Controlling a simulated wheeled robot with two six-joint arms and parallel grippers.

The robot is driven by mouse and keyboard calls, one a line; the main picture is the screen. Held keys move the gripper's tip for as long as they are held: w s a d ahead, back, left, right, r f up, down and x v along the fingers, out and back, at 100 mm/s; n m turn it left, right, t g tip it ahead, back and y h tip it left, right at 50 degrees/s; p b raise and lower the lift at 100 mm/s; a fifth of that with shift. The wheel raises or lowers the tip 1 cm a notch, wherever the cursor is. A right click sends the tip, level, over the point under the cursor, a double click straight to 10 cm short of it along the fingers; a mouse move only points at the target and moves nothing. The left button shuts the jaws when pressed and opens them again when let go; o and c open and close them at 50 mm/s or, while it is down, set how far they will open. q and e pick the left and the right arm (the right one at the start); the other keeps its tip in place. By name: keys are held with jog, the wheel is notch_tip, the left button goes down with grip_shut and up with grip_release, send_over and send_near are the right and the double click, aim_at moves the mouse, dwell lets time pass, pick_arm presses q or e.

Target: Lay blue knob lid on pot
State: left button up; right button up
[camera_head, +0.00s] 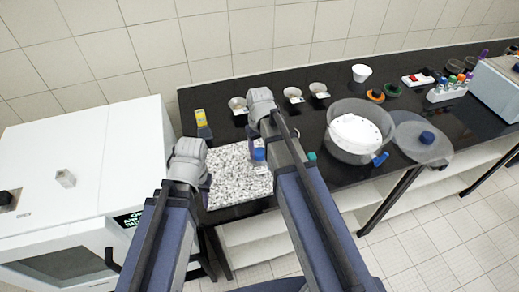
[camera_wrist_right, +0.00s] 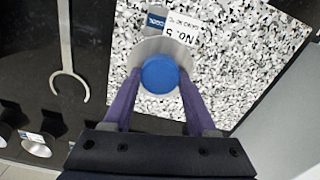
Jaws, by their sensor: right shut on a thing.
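The blue knob (camera_wrist_right: 160,74) sits between the two fingers of my right gripper (camera_wrist_right: 160,82) in the right wrist view, on a round grey metal disc (camera_wrist_right: 150,47). My right gripper (camera_head: 260,146) is shut on this blue knob lid above the speckled slab. The knob also shows in the head view (camera_head: 260,155). A card marked "No. 5" (camera_wrist_right: 183,32) lies at the disc's far edge. Whether a pot is under the disc is hidden. My left gripper (camera_head: 203,186) hangs by the slab's left edge; its fingers are too small to judge.
The speckled slab (camera_head: 226,190) lies on the black bench. Small labelled dishes (camera_head: 292,95) stand behind. A white oven (camera_head: 75,150) stands at left.

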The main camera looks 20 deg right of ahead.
jog(key=o, duration=1.4)
notch_tip(320, 180, up, 7)
jog(key=p, duration=0.7)
pick_arm(q)
notch_tip(320, 180, up, 7)
pick_arm(e)
jog(key=shift+s+a+f, duration=0.2)
jog(key=shift+s, duration=0.05)
pick_arm(q)
notch_tip(320, 180, down, 7)
jog(key=b, duration=0.7)
jog(key=shift+f, duration=0.15)
pick_arm(e)
jog(key=shift+n+h, duration=0.6)
jog(key=s+a+f, duration=0.2)
jog(key=s+a, duration=0.1)
jog(key=s, duration=0.1)
jog(key=s+a+f, duration=0.2)
jog(key=s+a, duration=0.1)
jog(key=s, duration=0.2)
jog(key=s+a+f, duration=0.2)
jog(key=s+a, duration=0.1)
jog(key=s, duration=0.1)
jog(key=shift+s+a+f, duration=0.35)
jog(key=shift+s+f, duration=0.05)
jog(key=shift+s+a, duration=0.1)
jog(key=shift+s, duration=0.05)
